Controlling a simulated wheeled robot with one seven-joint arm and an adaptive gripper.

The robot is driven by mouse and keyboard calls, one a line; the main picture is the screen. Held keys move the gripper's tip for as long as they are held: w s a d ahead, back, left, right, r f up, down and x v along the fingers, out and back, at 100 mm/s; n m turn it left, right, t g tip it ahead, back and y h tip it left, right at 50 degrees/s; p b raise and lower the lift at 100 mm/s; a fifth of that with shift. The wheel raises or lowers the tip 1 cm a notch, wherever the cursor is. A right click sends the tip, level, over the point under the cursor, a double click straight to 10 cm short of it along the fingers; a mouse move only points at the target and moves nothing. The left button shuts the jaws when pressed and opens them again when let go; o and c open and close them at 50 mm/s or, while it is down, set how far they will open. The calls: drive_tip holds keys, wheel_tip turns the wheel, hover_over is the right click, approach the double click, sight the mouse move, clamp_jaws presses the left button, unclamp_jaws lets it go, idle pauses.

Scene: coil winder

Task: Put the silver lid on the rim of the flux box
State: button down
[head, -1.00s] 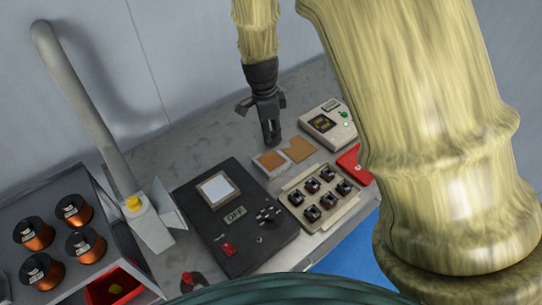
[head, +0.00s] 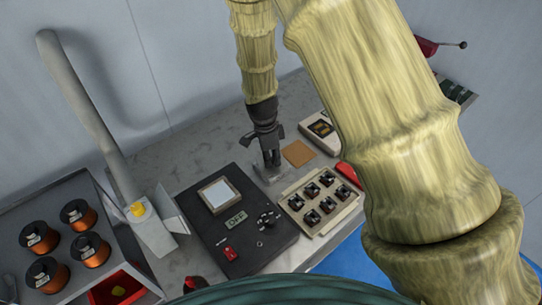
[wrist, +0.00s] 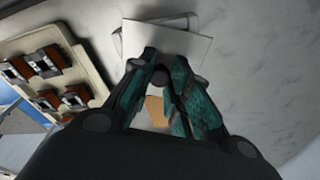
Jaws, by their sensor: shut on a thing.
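The silver lid (wrist: 180,44) is a thin pale square plate in the wrist view. My gripper (wrist: 167,64) is shut on it. The flux box (wrist: 158,20) shows only as a pale edge and corner past the lid, which looks slightly turned against it. In the head view my gripper (head: 272,164) points down at the flux box (head: 270,178), and its amber inside is covered from sight. I cannot tell whether the lid touches the rim all round.
A brown square pad (head: 298,153) lies right of the box. A beige tray of several small coils (head: 320,197) and a black panel reading OFF (head: 235,220) stand close in front. A beige meter (head: 322,132) is behind right. Grey bench (head: 195,150) is clear to the left.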

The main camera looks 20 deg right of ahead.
drive_tip(key=shift+f, duration=0.1)
drive_tip(key=c, duration=1.3)
unclamp_jaws()
drive_tip(key=shift+f, duration=0.1)
drive_tip(key=shift+c, duration=0.2)
wheel_tip(320, 180, up, 12)
drive_tip(key=a+b, duration=0.1)
drive_tip(key=b, duration=0.2)
drive_tip(key=shift+a, duration=0.2)
drive_tip(key=shift+w, duration=0.15)
